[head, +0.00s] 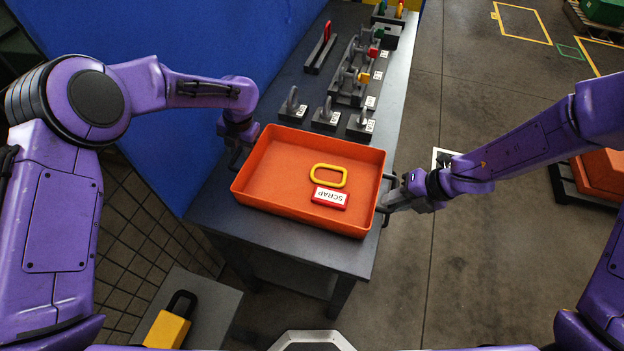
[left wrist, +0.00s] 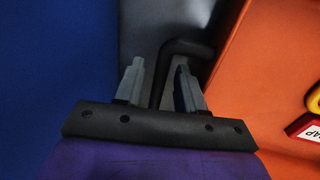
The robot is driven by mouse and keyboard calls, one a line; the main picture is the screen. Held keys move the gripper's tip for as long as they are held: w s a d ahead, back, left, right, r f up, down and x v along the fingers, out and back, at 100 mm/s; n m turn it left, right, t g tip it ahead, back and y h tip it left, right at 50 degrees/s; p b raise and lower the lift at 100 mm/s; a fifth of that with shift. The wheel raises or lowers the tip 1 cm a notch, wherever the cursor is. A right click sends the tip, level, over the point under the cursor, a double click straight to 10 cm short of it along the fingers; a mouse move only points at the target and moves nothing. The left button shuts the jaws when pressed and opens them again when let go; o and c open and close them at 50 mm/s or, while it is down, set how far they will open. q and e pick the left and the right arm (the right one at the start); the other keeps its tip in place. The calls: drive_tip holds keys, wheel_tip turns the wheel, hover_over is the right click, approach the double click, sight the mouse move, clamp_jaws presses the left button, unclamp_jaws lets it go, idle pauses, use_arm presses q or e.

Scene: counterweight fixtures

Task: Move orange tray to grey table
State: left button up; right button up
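The orange tray (head: 262,190) sits on a dark grey table (head: 310,252). It holds a yellow ring-shaped handle (head: 328,176) and a red block with a white "SCRAP" label (head: 330,197). My left gripper (head: 238,150) is at the tray's left black handle. In the left wrist view the fingers (left wrist: 160,88) stand apart with the black handle (left wrist: 180,47) between them; a gap shows, so it is open. My right gripper (head: 393,199) is at the right black handle (head: 387,187); whether its fingers are closed on it is too small to tell.
Several dark weights with grey handles (head: 325,115) and a rack with coloured pieces (head: 360,75) stand behind the tray. A blue panel (head: 190,40) borders the left.

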use_arm(q)
drive_tip(key=shift+s+f, duration=0.2)
use_arm(e)
drive_tip(key=shift+s+a+f, duration=0.15)
drive_tip(key=shift+a+f, duration=0.05)
use_arm(q)
drive_tip(key=shift+f, duration=0.1)
use_arm(e)
drive_tip(key=shift+f, duration=0.1)
use_arm(q)
drive_tip(key=shift+w+f, duration=0.2)
drive_tip(key=shift+w, duration=0.1)
use_arm(e)
drive_tip(key=shift+w+f, duration=0.15)
drive_tip(key=shift+w, duration=0.15)
use_arm(q)
drive_tip(key=shift+s+a+r, duration=0.1)
clamp_jaws()
use_arm(e)
drive_tip(key=shift+s, duration=0.1)
clamp_jaws()
use_arm(q)
drive_tip(key=shift+r, duration=0.1)
use_arm(e)
drive_tip(key=shift+r, duration=0.2)
